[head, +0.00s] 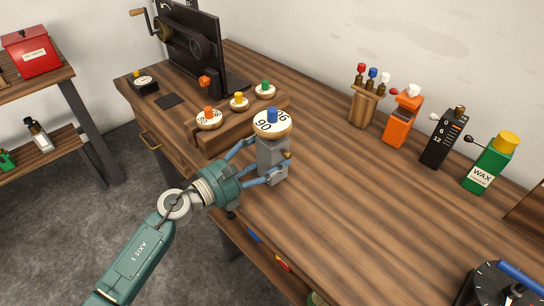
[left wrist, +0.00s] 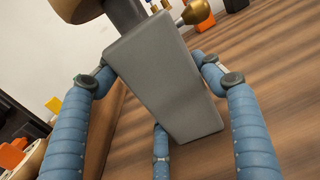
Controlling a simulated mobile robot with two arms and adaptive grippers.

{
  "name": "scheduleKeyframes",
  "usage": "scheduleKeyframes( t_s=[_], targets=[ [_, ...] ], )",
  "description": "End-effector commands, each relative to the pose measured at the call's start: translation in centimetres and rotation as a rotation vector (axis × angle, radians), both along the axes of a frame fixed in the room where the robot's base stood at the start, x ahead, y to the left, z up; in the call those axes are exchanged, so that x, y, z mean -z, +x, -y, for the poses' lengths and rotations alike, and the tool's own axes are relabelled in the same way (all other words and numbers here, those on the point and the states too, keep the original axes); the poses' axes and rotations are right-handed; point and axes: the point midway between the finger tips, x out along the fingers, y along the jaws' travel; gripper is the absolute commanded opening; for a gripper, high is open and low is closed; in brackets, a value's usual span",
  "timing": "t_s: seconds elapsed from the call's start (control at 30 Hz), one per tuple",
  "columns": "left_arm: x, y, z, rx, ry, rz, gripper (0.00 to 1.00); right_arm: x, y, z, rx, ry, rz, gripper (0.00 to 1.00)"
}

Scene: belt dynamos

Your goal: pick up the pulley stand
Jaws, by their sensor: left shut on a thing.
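The pulley stand (head: 271,155) is a grey block with a cream numbered disc and a blue knob on top, and a small brass knob on its side. It is upright at the near edge of the wooden table. My left gripper (head: 258,165) comes in from the left with its blue fingers around the grey block, shut on it. In the left wrist view, the grey block of the pulley stand (left wrist: 165,75) fills the middle between the fingers (left wrist: 160,100). I cannot tell whether its base touches the table. My right gripper is not in view.
A wooden block with several coloured-knob discs (head: 239,104) stands just behind the pulley stand. A black panel with a crank (head: 190,45) is at the back left. An orange device (head: 402,118), a black box (head: 444,138) and a green wax container (head: 488,165) line the wall. The table's middle is clear.

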Motion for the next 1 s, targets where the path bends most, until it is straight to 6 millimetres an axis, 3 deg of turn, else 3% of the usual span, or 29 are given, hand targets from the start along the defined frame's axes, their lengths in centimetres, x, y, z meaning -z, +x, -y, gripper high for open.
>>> scheduleKeyframes(
  t_s=[0.27,0.47,1.0],
  targets=[
    [-0.9,0.1,0.0,-0.001,-0.003,0.005,0.18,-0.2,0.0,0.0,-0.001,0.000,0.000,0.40],
    [-3.1,0.1,0.0,0.000,-0.001,0.009,0.18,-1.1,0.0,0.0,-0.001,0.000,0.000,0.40],
    [-16.4,0.0,0.0,-0.001,-0.006,0.012,0.18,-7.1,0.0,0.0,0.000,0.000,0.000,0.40]
  ],
)
